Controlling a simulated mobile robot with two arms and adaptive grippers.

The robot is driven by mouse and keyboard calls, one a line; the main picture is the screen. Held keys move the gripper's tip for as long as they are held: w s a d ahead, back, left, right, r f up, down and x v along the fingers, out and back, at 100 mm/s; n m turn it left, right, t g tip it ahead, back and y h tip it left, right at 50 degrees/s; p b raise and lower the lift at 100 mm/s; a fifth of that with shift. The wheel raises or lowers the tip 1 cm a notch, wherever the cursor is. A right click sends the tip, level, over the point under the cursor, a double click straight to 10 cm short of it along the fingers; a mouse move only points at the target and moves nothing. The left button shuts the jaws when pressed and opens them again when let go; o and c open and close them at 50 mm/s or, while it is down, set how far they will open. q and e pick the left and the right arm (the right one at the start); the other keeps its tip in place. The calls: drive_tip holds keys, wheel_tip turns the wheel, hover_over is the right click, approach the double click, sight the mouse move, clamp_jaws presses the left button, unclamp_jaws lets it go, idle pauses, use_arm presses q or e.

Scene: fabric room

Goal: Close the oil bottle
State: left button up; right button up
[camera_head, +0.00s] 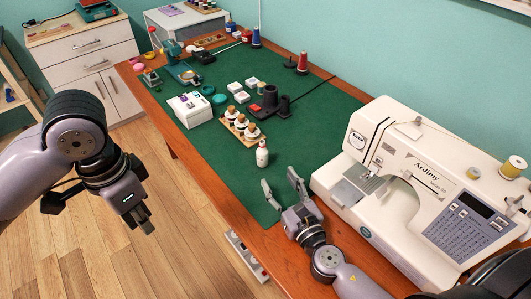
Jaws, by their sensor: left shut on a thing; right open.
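A small white bottle (262,155), which looks like the oil bottle, stands upright on the green mat (310,130) near the table's front edge. Its top is too small to tell whether a cap is on it. My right gripper (281,186) is open and empty, just in front of the bottle and apart from it, with its fingers pointing toward it. My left gripper (141,219) is over the floor left of the table, well away from the bottle. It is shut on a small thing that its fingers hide.
A white sewing machine (400,175) stands right of my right gripper. Behind the bottle are a wooden rack of small jars (229,122), black cylinders (284,106) and a white box (190,109). Thread spools (303,63) stand further back. The mat right of the bottle is clear.

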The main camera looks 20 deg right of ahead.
sight(265, 155)
use_arm(q)
drive_tip(key=shift+a, duration=0.1)
drive_tip(key=shift+r+p, duration=0.65)
use_arm(e)
drive_tip(key=w, duration=0.6)
drive_tip(key=shift+w+a, duration=0.3)
drive_tip(key=shift+w, duration=0.1)
use_arm(q)
drive_tip(key=shift+r, duration=0.1)
use_arm(e)
drive_tip(key=shift+w, duration=0.35)
use_arm(q)
drive_tip(key=shift+r, duration=0.1)
use_arm(e)
drive_tip(key=w, duration=0.4)
drive_tip(key=shift+w+a, duration=0.1)
drive_tip(key=shift+w, duration=0.2)
drive_tip(key=shift+s, duration=0.1)
drive_tip(key=shift+c, duration=0.5)
